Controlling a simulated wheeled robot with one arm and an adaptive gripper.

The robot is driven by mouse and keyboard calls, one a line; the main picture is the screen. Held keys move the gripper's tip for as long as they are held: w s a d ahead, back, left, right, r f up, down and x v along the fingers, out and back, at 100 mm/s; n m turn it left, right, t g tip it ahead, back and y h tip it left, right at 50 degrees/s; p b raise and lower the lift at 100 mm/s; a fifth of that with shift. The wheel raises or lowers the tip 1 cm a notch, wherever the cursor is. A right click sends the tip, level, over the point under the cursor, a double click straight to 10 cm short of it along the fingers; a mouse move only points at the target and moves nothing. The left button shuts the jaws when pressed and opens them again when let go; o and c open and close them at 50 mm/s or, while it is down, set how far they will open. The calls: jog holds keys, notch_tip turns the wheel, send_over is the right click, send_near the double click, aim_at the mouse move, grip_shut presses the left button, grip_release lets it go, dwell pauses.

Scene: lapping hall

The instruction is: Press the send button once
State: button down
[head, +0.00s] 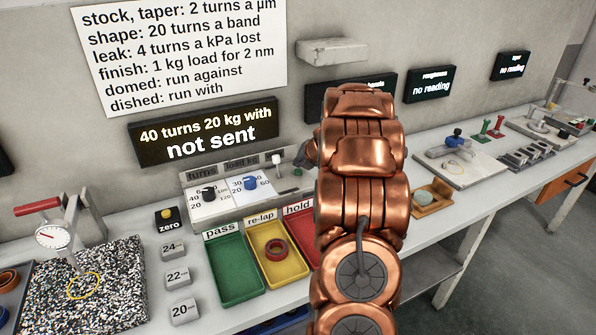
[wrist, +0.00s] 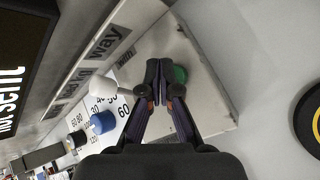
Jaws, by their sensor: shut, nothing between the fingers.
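The control box (head: 232,207) stands on the bench with a black turns knob (head: 208,194), a blue load knob (head: 250,183) and a white-tipped way lever (head: 277,160). In the wrist view a green round button (wrist: 180,74) sits on the sloped panel, partly hidden behind my fingertips; I read no label on it. My gripper (wrist: 161,76) is shut and empty, with its tips over or beside the green button; I cannot tell whether they touch it. In the head view my arm hides most of that end of the box. The display (head: 208,131) reads "40 turns 20 kg with, not sent".
Green pass (head: 238,286), yellow re-lap (head: 292,276) and red hold trays lie in front of the box; a red ring (head: 276,250) is in the yellow one. A white lever knob (wrist: 108,80) stands close to my fingers. A grey shelf block (head: 332,51) juts from the wall above.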

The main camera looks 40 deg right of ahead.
aim_at(299, 171)
jog(key=shift+f, duration=0.1)
jog(key=shift+f, duration=0.25)
jog(key=shift+f, duration=0.55)
dwell(0.8)
jog(key=shift+r+p, duration=0.1)
jog(key=shift+p, duration=0.3)
jog(key=shift+r+p, duration=0.85)
jog(key=shift+p, duration=0.45)
jog(key=shift+r, duration=0.1)
notch_tip(299, 171, up, 5)
jog(key=p, duration=0.7)
dwell(0.4)
